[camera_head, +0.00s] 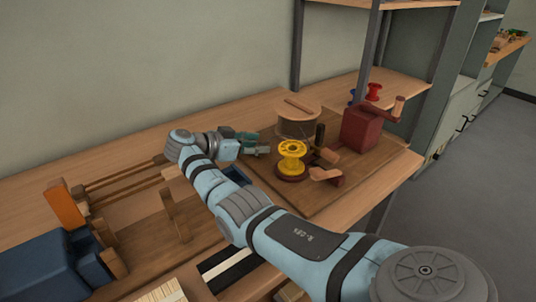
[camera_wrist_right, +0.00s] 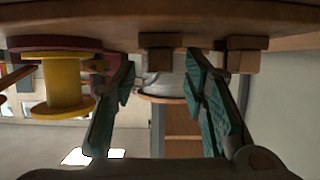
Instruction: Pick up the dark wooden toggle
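My right gripper (camera_head: 257,144) is low over the wooden board, left of the yellow spool (camera_head: 291,154). In the right wrist view, the picture is upside down and my right gripper (camera_wrist_right: 160,65) has its two teal fingers apart, with nothing clearly held. A small brown wooden block (camera_wrist_right: 161,40) shows at the board, between the fingertips in the picture. A second brown block (camera_wrist_right: 240,50) is to its right. I cannot tell whether either is the dark wooden toggle. My left gripper is not visible.
A wooden-topped drum (camera_head: 297,110) stands behind the yellow spool. A red box with a crank (camera_head: 360,128) stands to the right, near a shelf post. A wooden frame with rods (camera_head: 125,182) and a blue block (camera_head: 40,262) are on the left. The board's front right (camera_head: 375,175) is clear.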

